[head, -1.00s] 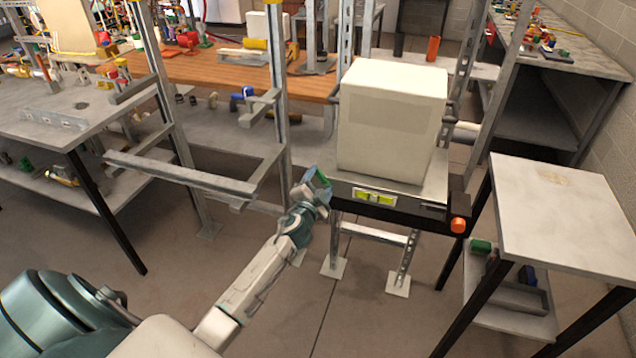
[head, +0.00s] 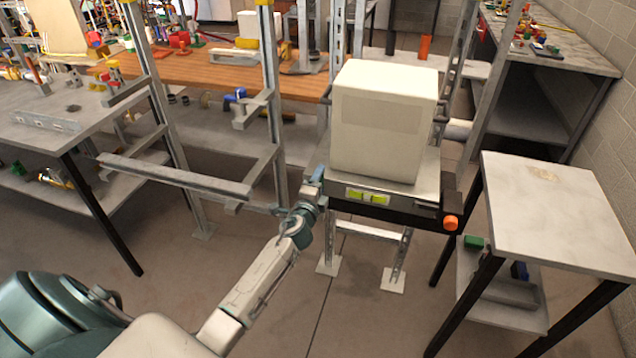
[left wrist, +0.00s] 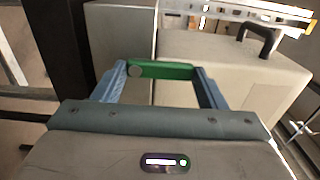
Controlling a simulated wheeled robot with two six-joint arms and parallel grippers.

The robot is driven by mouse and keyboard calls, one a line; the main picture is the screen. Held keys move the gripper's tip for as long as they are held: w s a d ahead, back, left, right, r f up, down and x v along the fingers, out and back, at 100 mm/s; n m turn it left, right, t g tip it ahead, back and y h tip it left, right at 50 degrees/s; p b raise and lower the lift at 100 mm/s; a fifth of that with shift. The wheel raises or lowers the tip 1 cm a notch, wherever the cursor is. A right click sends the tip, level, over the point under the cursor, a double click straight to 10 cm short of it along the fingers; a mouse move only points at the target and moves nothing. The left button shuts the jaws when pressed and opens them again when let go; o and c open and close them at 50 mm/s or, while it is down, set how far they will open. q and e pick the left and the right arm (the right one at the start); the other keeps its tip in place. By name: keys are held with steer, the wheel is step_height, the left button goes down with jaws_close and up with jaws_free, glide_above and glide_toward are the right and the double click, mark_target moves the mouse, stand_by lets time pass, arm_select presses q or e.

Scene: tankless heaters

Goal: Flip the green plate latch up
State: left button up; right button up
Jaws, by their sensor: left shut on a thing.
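The green plate latch (left wrist: 162,70) is a flat green bar with a round pale spot at its left end. It lies between the two blue fingers of my left gripper (left wrist: 163,72), which is shut on it, one finger at each end. In the head view my left gripper (head: 317,175) is at the left front corner of the dark-fronted stand that carries the white heater box (head: 386,122). The latch is hidden there. My right gripper is not in view.
The stand's front has a yellow-green level (head: 367,196) and an orange knob (head: 450,222). A metal frame (head: 175,172) stands left of my arm. A small grey-topped table (head: 555,205) is at the right. Open floor lies in front.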

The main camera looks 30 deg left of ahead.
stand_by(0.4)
arm_select(q)
steer(key=o, duration=1)
steer(key=shift+s, duration=0.1)
steer(key=b+v, duration=0.1)
steer(key=v, duration=0.9)
steer(key=shift+s+d, duration=0.2)
steer(key=shift+s, duration=0.05)
